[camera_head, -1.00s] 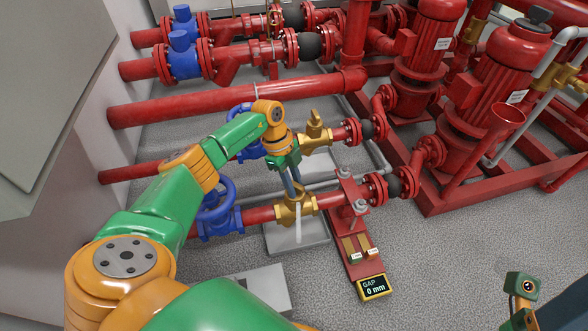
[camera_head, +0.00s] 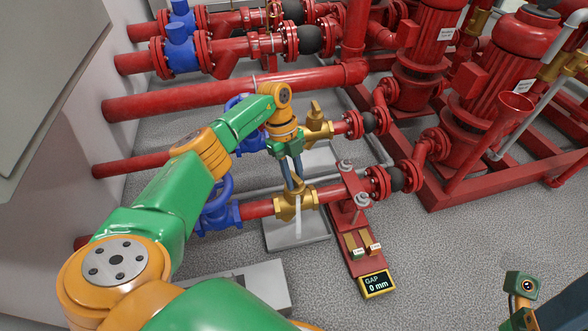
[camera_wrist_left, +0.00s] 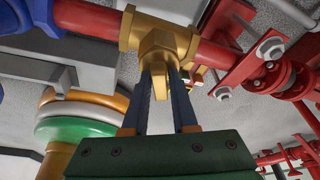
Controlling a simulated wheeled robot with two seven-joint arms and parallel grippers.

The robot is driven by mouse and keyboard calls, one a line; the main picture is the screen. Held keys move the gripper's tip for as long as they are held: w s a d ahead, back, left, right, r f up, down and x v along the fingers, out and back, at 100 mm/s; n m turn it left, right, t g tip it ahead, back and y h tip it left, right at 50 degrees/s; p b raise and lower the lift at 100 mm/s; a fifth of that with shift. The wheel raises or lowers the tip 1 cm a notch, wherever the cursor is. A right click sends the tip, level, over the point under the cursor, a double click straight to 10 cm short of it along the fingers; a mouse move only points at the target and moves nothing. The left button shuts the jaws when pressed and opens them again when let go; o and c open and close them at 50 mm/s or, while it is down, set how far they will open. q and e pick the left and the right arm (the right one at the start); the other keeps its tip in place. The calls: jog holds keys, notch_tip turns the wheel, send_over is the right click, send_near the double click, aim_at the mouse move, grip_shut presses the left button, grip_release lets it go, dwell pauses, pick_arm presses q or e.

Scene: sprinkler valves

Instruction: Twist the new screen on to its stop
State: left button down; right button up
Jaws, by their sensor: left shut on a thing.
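A brass strainer body (camera_head: 286,207) sits in the near red pipe, and it also shows in the left wrist view (camera_wrist_left: 133,30). A brass hex cap, the outer end of the new screen (camera_wrist_left: 158,44), is at its branch opening. The screen's inner part is hidden. My left gripper (camera_wrist_left: 159,72) is shut on the cap, one dark finger on each side, with the cap against the body. In the head view my left gripper (camera_head: 295,184) comes down over the strainer from above. Whether the cap is fully seated cannot be told.
A blue valve (camera_head: 218,212) stands close left of the strainer. A second brass strainer (camera_head: 318,124) is on the pipe behind. A grey plate (camera_head: 292,236) lies underneath. A gauge display (camera_head: 376,284) reads "GAP 0 mm" on a red stand. Red pumps fill the right.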

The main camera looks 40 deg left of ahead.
pick_arm(q)
jog(key=shift+f+m+g+b, duration=0.15)
jog(key=shift+m+g+b, duration=0.15)
jog(key=shift+m+b, duration=0.65)
jog(key=shift+r+m, duration=0.2)
jog(key=shift+m, duration=0.05)
jog(key=shift+f+m+b, duration=0.25)
jog(key=shift+m+b, duration=0.35)
jog(key=shift+b, duration=0.05)
jog(key=shift+r+g, duration=0.2)
jog(key=shift+g, duration=0.1)
jog(key=shift+w+f+m+y+b, duration=0.1)
jog(key=shift+f+m+y+b, duration=0.15)
jog(key=shift+m+b, duration=0.35)
jog(key=shift+r+m+y+b, duration=0.1)
jog(key=shift+m+y+b, duration=0.25)
jog(key=shift+m+b, duration=0.5)
jog(key=shift+r+m+g, duration=0.1)
jog(key=shift+m+g, duration=0.2)
jog(key=shift+m, duration=0.05)
